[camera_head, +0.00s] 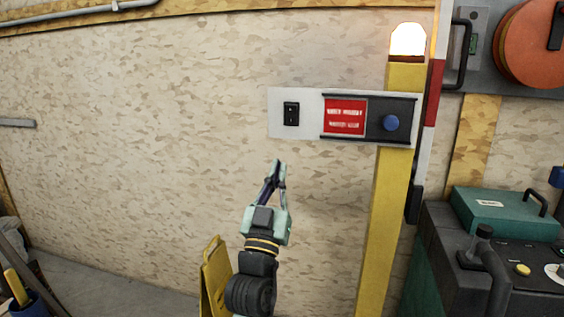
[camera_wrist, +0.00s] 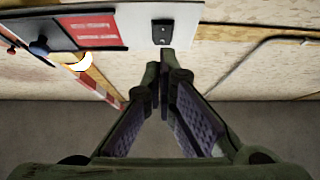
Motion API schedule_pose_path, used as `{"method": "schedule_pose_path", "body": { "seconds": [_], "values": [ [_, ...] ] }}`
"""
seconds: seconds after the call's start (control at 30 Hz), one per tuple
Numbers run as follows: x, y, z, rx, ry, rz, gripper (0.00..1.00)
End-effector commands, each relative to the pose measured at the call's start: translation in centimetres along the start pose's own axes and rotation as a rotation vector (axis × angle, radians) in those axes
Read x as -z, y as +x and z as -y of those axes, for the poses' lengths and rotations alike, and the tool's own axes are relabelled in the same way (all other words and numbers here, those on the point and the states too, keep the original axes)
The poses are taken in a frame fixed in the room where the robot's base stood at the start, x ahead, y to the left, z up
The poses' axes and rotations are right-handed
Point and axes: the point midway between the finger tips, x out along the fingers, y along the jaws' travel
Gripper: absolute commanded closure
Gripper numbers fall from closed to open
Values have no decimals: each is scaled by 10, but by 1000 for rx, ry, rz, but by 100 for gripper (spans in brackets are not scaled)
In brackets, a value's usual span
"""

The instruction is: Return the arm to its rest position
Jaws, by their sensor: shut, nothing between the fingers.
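My gripper (camera_head: 277,168) is raised in front of the chipboard wall, below a white panel (camera_head: 278,128). Its fingers point up and their tips are together, with nothing between them. In the wrist view the gripper (camera_wrist: 160,68) shows with its fingertips closed, just below the black rocker switch (camera_wrist: 162,32) in the picture. The switch also shows on the panel in the head view (camera_head: 291,114). The fingertips look apart from the switch, though the exact gap is hard to tell. The rest position itself is not marked in either view.
A red label (camera_head: 345,116) and blue knob (camera_head: 390,122) sit right of the switch. A yellow post (camera_head: 378,230) carries a lit lamp (camera_head: 407,40). A green and black machine (camera_head: 505,215) stands at right. A yellow object (camera_head: 214,275) is beside my arm.

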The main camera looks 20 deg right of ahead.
Motion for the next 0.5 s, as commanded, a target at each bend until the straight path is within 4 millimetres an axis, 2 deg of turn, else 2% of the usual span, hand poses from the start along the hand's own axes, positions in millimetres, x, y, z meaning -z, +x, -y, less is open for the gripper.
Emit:
{"method": "schedule_pose_path", "body": {
  "seconds": [0.13,0.5],
  "values": [
    [-3,-12,0,0,0,1,100],
    [-3,-12,0,0,-1,0,100]
  ]
}}
